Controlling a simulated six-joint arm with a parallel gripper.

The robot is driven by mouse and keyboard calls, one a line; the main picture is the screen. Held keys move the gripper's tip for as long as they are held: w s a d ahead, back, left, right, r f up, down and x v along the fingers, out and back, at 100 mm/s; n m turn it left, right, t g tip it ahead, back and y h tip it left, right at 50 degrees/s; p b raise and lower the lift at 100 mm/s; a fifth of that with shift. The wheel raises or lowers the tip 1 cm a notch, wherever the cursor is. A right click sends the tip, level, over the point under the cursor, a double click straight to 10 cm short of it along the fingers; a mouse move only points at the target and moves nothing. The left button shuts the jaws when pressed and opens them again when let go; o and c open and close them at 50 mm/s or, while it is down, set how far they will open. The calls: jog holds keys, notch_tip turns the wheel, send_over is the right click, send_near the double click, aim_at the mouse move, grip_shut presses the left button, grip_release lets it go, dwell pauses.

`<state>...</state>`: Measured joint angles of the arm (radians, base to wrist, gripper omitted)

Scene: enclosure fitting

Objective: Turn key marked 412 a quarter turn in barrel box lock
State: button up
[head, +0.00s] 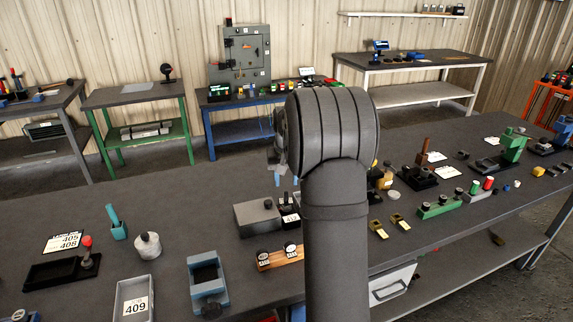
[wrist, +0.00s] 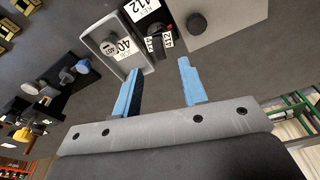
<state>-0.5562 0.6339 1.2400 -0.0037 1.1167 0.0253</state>
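My gripper (wrist: 157,78) is open, its two blue fingers apart with only bare tabletop between them. A dark holder (wrist: 152,22) with a white label reading 412 lies beyond the fingertips in the wrist view. Small tags at its near end (wrist: 160,42) seem to read 412; the key itself is hard to make out. A grey box (wrist: 228,22) with a dark round knob (wrist: 196,23) stands beside it, also visible in the head view (head: 255,218). I cannot tell whether this is the barrel box lock. In the head view my arm hides most of the gripper.
A grey tray (wrist: 139,59) with a label and a tagged round item stands beside the dark holder. A wooden rack (head: 272,262) with two tagged items and a blue tray (head: 194,293) stand nearer in the head view. Open tabletop lies left of the grey box.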

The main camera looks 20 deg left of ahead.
aim_at(286, 193)
jog(key=f, duration=0.6)
jog(key=shift+w+a+f, duration=0.25)
jog(key=shift+w+f, duration=0.05)
jog(key=shift+w, duration=0.1)
grip_shut()
